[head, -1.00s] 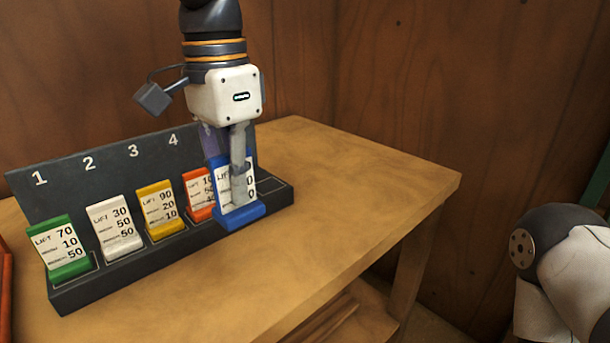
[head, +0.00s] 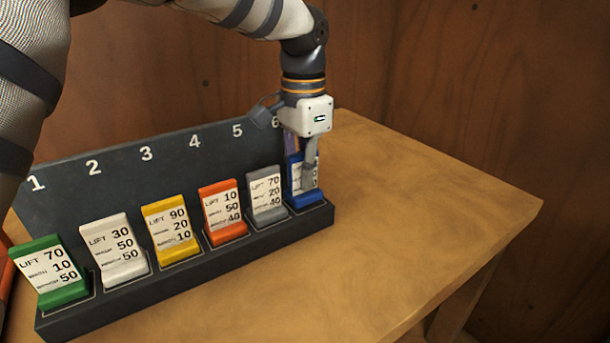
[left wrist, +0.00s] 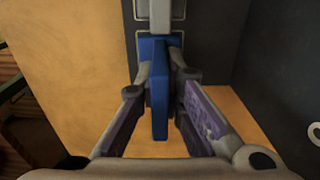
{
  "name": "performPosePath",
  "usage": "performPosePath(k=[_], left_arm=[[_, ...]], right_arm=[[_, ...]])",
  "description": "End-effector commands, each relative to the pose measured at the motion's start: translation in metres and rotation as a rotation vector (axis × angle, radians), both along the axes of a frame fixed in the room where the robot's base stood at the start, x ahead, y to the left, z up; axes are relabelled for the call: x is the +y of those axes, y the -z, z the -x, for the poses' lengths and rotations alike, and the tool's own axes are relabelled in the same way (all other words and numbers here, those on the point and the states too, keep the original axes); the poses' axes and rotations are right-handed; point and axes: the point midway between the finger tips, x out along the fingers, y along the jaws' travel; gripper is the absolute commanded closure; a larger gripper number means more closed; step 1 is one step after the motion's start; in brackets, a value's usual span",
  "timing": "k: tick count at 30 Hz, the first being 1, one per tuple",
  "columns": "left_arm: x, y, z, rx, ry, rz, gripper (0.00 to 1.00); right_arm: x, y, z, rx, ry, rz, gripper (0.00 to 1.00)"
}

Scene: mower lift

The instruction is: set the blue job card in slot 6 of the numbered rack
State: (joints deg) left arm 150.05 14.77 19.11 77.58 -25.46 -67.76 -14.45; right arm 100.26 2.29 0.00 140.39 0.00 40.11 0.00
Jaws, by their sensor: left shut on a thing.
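The blue job card (head: 307,197) is upright at the slot 6 place, at the right end of the dark numbered rack (head: 120,165). Its blue edge also shows in the left wrist view (left wrist: 159,95). My left gripper (head: 309,158) is shut on the upper part of the card and comes down from above. In the left wrist view, its two fingers (left wrist: 160,75) close on either side of the card. The card's foot is at or just over the slot; I cannot tell whether it touches the bottom. The gripper partly covers the number 6 and the card's face.
Slots 1 to 5 hold the green (head: 40,245), white (head: 106,222), yellow (head: 166,210), orange (head: 218,190) and grey (head: 263,180) cards. The grey card stands close beside the blue one. The wooden table (head: 430,215) is clear on the right.

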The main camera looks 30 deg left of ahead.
Motion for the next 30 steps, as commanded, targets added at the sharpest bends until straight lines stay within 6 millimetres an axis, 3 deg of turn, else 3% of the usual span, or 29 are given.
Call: performPosePath(k=[11,12,14,23,26,30], left_arm=[[0.000,0.008,0.000,-0.002,0.000,0.000,1.00],[0.000,0.008,0.000,-0.002,0.000,0.000,0.87],[0.000,0.008,0.000,-0.002,0.000,0.000,0.73],[0.000,0.007,0.000,-0.002,0.000,0.001,0.71],[0.000,-0.004,-0.001,-0.006,0.000,0.000,0.71],[-0.001,-0.039,-0.002,-0.007,-0.001,0.000,0.71]], right_arm=[[0.000,-0.001,-0.001,-0.004,0.000,0.000,0.71],[0.000,-0.001,-0.001,-0.004,0.000,0.000,0.71],[0.000,-0.001,-0.001,-0.003,0.000,0.000,0.71],[0.000,0.000,-0.001,-0.002,0.000,0.000,0.71],[0.000,0.000,0.000,0.001,0.000,0.000,0.71],[0.000,0.002,0.002,0.006,0.000,0.000,0.71]])
